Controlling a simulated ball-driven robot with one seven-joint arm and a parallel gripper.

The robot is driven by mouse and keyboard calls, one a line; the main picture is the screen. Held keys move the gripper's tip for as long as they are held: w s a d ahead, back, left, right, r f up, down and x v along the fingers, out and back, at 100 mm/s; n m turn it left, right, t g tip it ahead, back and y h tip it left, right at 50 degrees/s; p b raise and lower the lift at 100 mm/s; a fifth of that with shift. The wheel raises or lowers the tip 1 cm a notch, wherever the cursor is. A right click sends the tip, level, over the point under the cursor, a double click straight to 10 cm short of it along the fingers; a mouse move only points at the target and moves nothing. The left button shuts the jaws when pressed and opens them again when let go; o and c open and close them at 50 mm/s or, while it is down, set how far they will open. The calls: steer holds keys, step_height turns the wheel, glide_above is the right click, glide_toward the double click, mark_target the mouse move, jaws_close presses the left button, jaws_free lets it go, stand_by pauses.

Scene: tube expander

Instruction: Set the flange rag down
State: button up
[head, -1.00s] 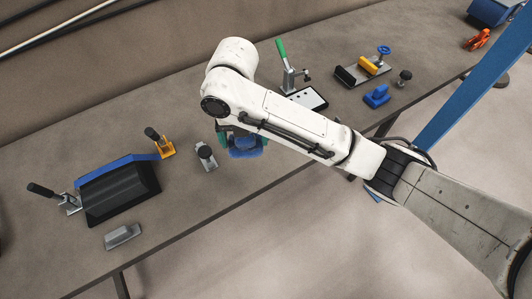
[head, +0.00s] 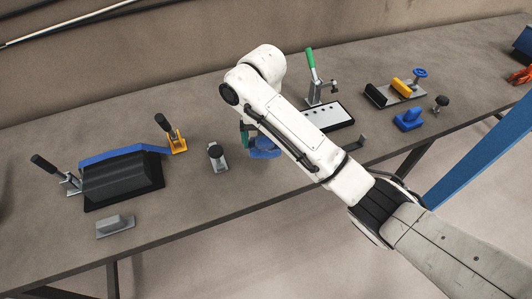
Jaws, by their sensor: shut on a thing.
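The flange rag appears as a blue bundle (head: 265,149) under the end of my arm, over the front half of the bench. My gripper (head: 257,141) is shut on it; a green-edged part of the gripper shows just left of the rag. My own arm hides most of the fingers and the upper part of the rag. I cannot tell whether the rag touches the bench top (head: 190,205).
Left of the rag stands a grey clamp with a black knob (head: 217,158). Behind my arm is a green-handled clamp (head: 313,82). The bench front is clear below the rag.

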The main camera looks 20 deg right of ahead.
mark_target(266, 138)
steer(key=shift+w+d+f+b, duration=0.2)
steer(key=shift+w+f+b, duration=0.2)
steer(key=shift+f, duration=0.4)
steer(key=shift+w+d+p, duration=0.2)
steer(key=shift+w+p, duration=0.1)
steer(key=shift+p, duration=0.1)
steer(key=shift+w+d+f, duration=0.15)
steer(key=shift+w+f, duration=0.15)
steer(key=shift+f, duration=0.1)
steer(key=shift+w+d+f+p, duration=0.15)
steer(key=shift+f+p, duration=0.2)
steer(key=shift+f, duration=1.45)
steer(key=shift+f, duration=0.15)
steer(key=o, duration=1)
